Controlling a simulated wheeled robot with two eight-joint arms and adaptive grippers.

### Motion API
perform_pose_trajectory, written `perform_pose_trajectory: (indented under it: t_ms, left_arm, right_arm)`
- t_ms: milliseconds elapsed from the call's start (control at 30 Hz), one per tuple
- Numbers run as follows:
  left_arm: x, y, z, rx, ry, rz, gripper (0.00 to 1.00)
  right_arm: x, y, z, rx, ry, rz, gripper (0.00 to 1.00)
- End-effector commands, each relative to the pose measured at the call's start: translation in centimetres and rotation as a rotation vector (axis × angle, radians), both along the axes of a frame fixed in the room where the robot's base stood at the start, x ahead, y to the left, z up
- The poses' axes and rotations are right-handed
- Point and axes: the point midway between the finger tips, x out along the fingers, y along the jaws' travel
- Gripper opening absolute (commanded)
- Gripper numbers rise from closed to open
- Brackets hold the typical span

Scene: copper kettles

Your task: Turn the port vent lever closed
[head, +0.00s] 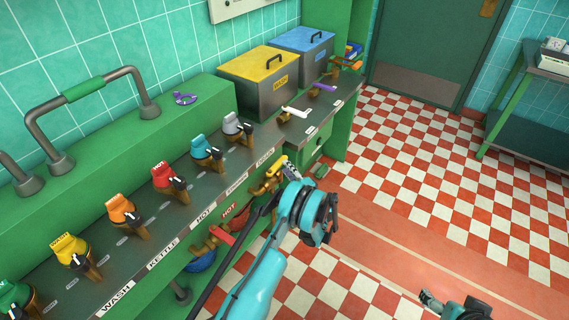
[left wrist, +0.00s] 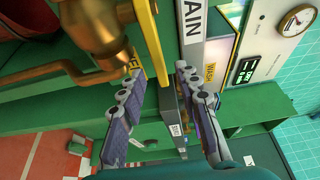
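No lever that I can read as "port vent" shows, so I cannot tell which one it is. A yellow lever (head: 276,168) sits on brass pipework at the counter's front. In the left wrist view a yellow bar (left wrist: 150,40), seemingly this lever, stands beside a brass fitting (left wrist: 95,40). My left gripper (head: 289,168) is close to the yellow lever. In the left wrist view its fingers (left wrist: 158,100) are spread, with the bar's end just beyond them; contact is unclear. On the counter are a white lever (head: 294,112) and a purple lever (head: 323,88). My right gripper (head: 430,300) shows partly.
Several coloured taps, such as the red one (head: 167,177), line the counter. A red lever (head: 221,235) lies below the front edge. Yellow (head: 262,80) and blue (head: 303,52) bins stand behind. A gauge (left wrist: 296,20) shows in the wrist view. The checkered floor (head: 430,160) is clear.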

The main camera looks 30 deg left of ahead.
Motion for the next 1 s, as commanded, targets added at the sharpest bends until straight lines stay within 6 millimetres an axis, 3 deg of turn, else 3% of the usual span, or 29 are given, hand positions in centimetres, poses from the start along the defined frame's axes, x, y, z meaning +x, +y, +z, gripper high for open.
perform_pose_trajectory:
  t_ms: [100,300,667,800,1000]
  left_arm:
    - [0.9,2.0,-0.3,-0.001,0.000,0.003,0.33]
    - [2.1,4.2,-0.2,-0.001,0.000,0.001,0.33]
    - [2.4,4.7,0.0,-0.002,0.000,0.000,0.33]
    - [2.4,4.7,0.0,-0.002,0.000,0.000,0.00]
    - [2.4,4.7,0.0,-0.002,0.000,-0.001,0.00]
  right_arm:
    - [0.0,0.0,-0.9,0.000,0.000,0.000,0.78]
    - [0.0,0.0,-1.6,0.000,0.000,0.000,0.78]
    - [0.0,0.0,-1.7,0.000,0.000,0.000,0.78]
    - [0.0,0.0,-1.7,0.000,0.000,0.000,0.78]
    - [0.0,0.0,-1.7,0.000,0.000,0.000,0.78]
